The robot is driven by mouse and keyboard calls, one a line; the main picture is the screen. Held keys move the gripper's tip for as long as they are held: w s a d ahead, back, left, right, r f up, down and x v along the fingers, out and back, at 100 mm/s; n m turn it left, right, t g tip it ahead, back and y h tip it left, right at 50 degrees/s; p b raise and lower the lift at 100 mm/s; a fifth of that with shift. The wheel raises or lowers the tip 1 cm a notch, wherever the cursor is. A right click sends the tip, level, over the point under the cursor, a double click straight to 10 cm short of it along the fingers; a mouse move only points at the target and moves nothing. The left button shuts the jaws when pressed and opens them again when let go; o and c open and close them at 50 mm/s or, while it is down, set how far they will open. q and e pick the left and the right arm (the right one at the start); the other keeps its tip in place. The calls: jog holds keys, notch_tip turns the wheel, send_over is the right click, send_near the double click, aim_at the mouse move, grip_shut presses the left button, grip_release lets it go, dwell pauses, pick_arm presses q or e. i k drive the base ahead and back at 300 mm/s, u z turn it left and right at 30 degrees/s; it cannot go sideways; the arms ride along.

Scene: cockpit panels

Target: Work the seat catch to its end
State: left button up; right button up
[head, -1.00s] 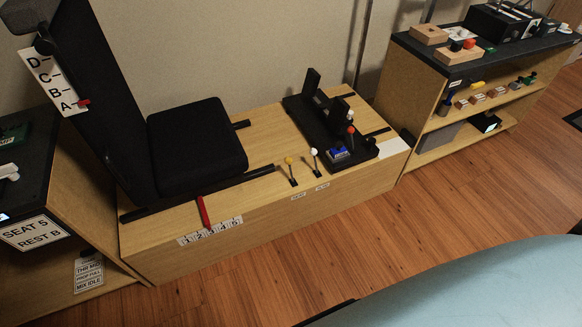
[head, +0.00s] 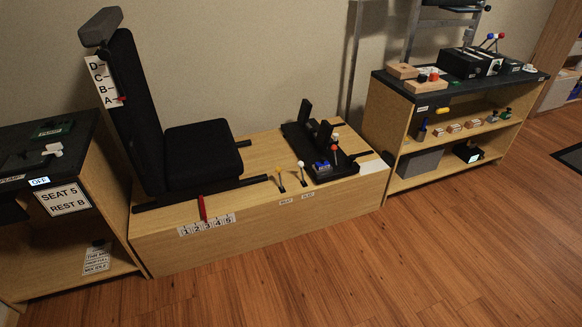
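The black seat (head: 203,155) stands on a wooden platform (head: 250,222) on a dark rail. A red pointer (head: 202,207) by the seat stands near 2 and 3 on the 1-to-5 scale (head: 207,225). A red marker (head: 122,99) on the backrest is at A. Neither gripper is in view.
A sign (head: 64,199) on the left cabinet reads SEAT 5, REST B. A black pedestal with levers (head: 321,160) stands right of the two levers. A shelf unit (head: 397,118) is at the right. The wood floor (head: 400,260) in front is clear.

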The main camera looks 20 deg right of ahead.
aim_at(278, 169)
jog(key=z, duration=0.6)
jog(key=i, duration=1.05)
jog(key=z, duration=0.2)
